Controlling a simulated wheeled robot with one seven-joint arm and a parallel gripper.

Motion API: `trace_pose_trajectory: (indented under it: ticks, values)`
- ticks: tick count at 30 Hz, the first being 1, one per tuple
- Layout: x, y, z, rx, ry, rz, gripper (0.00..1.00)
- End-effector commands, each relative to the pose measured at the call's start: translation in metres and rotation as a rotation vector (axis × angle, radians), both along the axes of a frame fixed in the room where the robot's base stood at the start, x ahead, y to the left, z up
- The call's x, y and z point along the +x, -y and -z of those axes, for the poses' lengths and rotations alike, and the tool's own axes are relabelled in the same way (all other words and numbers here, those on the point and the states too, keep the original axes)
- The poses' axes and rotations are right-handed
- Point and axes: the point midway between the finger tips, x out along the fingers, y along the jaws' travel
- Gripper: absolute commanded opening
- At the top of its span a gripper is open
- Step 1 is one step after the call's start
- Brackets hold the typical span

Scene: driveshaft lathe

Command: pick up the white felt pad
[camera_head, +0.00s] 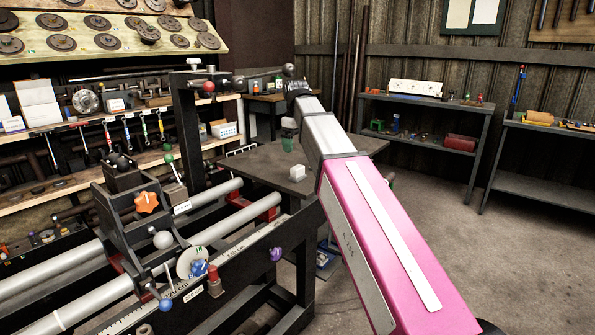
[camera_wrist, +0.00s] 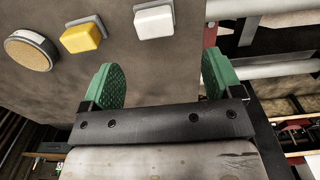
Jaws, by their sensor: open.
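The white felt pad (camera_wrist: 154,22) lies on the dark table at the top of the wrist view, a white block with a grey backing. In the head view a small white block (camera_head: 297,172) on the table appears to be the same pad. My gripper (camera_wrist: 162,78) is open and empty, its two green fingertips wide apart. The pad lies beyond the fingertips in the wrist view, between their lines and not touched. In the head view my gripper (camera_head: 287,143) shows only as a small green part above the table, close to the white block.
A yellow block (camera_wrist: 80,37) and a round tan pad (camera_wrist: 31,50) lie left of the white pad in the wrist view. Lathe rails (camera_head: 220,205) run beside the table (camera_head: 262,160). Shelves (camera_head: 420,110) stand at the back; the floor at right is clear.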

Motion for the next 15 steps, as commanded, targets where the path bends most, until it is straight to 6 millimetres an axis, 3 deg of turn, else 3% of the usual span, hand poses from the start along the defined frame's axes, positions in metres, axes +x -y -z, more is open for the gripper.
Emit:
trace_pose_trajectory:
  ticks: [10,15]
  values:
    - [-0.001,0.001,0.043,0.000,-0.001,0.000,0.85]
    - [0.000,0.001,0.055,0.000,0.000,0.000,0.85]
